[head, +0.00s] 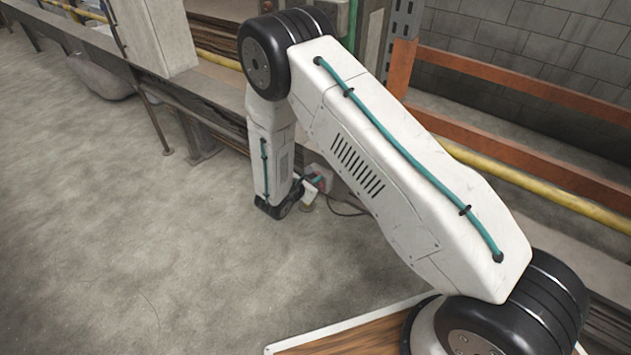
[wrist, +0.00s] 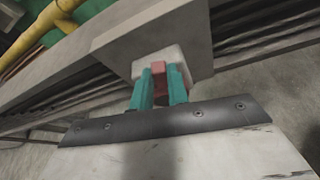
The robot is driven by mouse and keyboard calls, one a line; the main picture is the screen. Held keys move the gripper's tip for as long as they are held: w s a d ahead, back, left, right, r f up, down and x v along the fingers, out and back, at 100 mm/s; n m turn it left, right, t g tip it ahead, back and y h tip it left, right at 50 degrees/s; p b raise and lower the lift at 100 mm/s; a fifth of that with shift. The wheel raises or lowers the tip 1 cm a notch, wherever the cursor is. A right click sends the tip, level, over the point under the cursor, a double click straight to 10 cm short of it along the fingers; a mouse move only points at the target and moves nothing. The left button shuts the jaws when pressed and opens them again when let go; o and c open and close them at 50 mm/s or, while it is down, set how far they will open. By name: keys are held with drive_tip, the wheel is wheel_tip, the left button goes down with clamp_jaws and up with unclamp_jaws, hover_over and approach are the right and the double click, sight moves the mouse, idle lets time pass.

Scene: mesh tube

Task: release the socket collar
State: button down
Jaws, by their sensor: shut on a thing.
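My gripper (wrist: 161,76) shows in the wrist view with its two teal fingers on either side of a small red piece (wrist: 158,72), which looks like the socket collar. The fingers are shut on it. The red piece sits in front of a pale socket block (wrist: 174,54) on the face of a grey box. Where the collar meets the socket is partly hidden by the fingers. In the head view, the gripper (head: 309,179) is small beside a grey and red fitting (head: 318,176), mostly behind my arm.
The grey box (wrist: 120,42) stands out from a long ledge with dark pipes or cables (wrist: 262,40) beside it. A yellow pipe (wrist: 30,50) runs at upper left. In the head view, a dark cable (head: 345,211) lies near the fitting.

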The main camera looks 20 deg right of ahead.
drive_tip(key=shift+w+a+n+g+h, duration=0.25)
drive_tip(key=shift+w+n+g+h, duration=0.25)
drive_tip(key=shift+n, duration=0.3)
drive_tip(key=c, duration=1.4)
unclamp_jaws()
drive_tip(key=shift+w, duration=0.1)
drive_tip(key=shift+o, duration=0.2)
drive_tip(key=shift+a, duration=0.1)
drive_tip(key=v, duration=0.7)
drive_tip(key=shift+s+a+r, duration=0.2)
drive_tip(key=shift+a+r, duration=0.05)
drive_tip(key=shift+r, duration=0.05)
